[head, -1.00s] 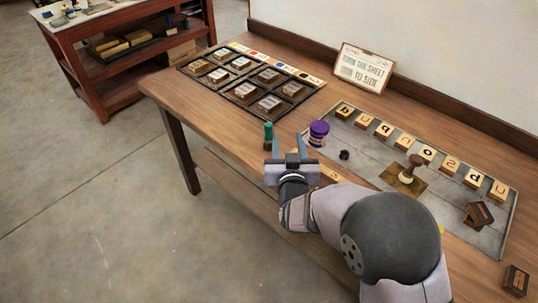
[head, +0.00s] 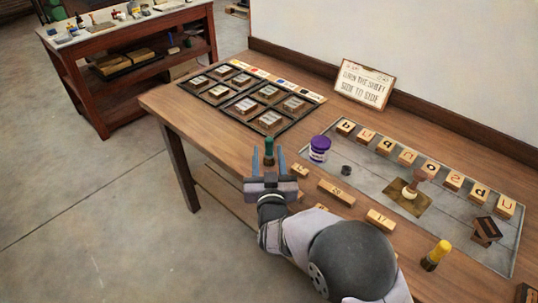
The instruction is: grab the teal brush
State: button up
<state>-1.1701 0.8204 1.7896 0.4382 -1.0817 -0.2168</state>
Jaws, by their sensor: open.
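The teal brush (head: 269,146) stands upright near the front edge of the wooden table, with a dark teal top and a brownish lower part. My gripper (head: 268,160) is open, and its two blue-grey fingers point away from me toward the brush. The brush shows between the fingertips in the head view. I cannot tell whether either finger touches it. The foot of the brush is partly hidden by the gripper.
A purple-labelled jar (head: 319,149) stands right of the brush. Wooden blocks (head: 336,193) and a yellow-topped brush (head: 436,256) lie or stand along the front. A dark compartment tray (head: 212,99) is behind left. A grey sheet (head: 362,168) carries letter blocks.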

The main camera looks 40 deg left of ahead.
aim_at(269, 145)
jog(key=x, duration=0.1)
jog(key=p+x, duration=0.1)
jog(key=x, duration=0.1)
jog(key=shift+w+r, duration=0.25)
jog(key=shift+w, duration=0.15)
jog(key=shift+w+a, duration=0.45)
jog(key=shift+a, duration=0.05)
jog(key=shift+c, duration=0.6)
grip_shut()
